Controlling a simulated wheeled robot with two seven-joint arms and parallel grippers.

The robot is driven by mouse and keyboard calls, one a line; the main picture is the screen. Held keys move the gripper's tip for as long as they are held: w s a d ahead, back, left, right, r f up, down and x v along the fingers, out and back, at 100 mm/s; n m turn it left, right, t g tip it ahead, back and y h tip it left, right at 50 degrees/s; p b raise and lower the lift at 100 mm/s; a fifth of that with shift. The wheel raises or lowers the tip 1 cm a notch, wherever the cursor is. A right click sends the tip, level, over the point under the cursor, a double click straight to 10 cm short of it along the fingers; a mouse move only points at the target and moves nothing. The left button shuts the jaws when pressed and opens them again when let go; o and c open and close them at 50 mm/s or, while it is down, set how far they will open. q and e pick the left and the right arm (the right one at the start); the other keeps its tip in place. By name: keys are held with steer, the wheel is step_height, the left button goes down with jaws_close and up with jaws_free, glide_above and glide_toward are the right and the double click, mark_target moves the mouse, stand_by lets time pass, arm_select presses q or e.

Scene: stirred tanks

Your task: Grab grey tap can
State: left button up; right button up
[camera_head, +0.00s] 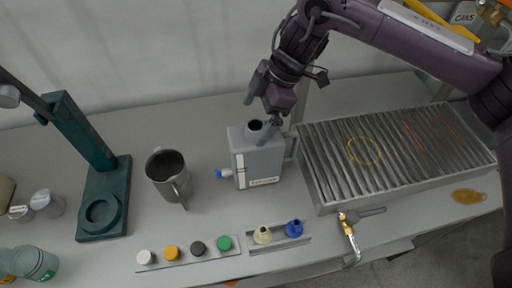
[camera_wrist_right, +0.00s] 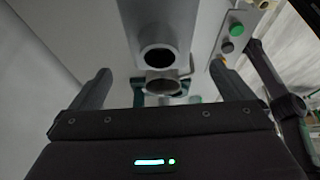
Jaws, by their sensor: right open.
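The grey tap can (camera_head: 262,162) stands upright on the bench, with a dark round opening on top, a blue tap low on its left side and a pale label strip on its front. My right gripper (camera_head: 262,117) is open and reaches down from above at the can's top, close to the opening. In the right wrist view the can (camera_wrist_right: 157,22) and its opening lie between the two spread fingers (camera_wrist_right: 163,88). I cannot tell whether a finger touches it. My left gripper is not in view.
A metal jug (camera_head: 168,178) stands left of the can, and a teal stand (camera_head: 97,190) farther left. A slatted metal rack (camera_head: 400,150) is close on the right. Coloured caps line a strip (camera_head: 190,253) in front, with a brass tap (camera_head: 347,222) at the front edge.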

mark_target(258, 154)
steer(key=shift+w+d+r, duration=0.3)
steer(key=shift+d+r, duration=0.2)
steer(key=shift+d, duration=0.25)
steer(key=shift+d+m+h, duration=0.15)
steer(key=shift+m+h, duration=0.15)
steer(key=p+x, duration=0.4)
steer(key=x, duration=0.3)
steer(key=shift+s, duration=0.15)
steer(key=shift+f, duration=0.15)
steer(key=c, duration=1.5)
steer(key=shift+c, duration=0.2)
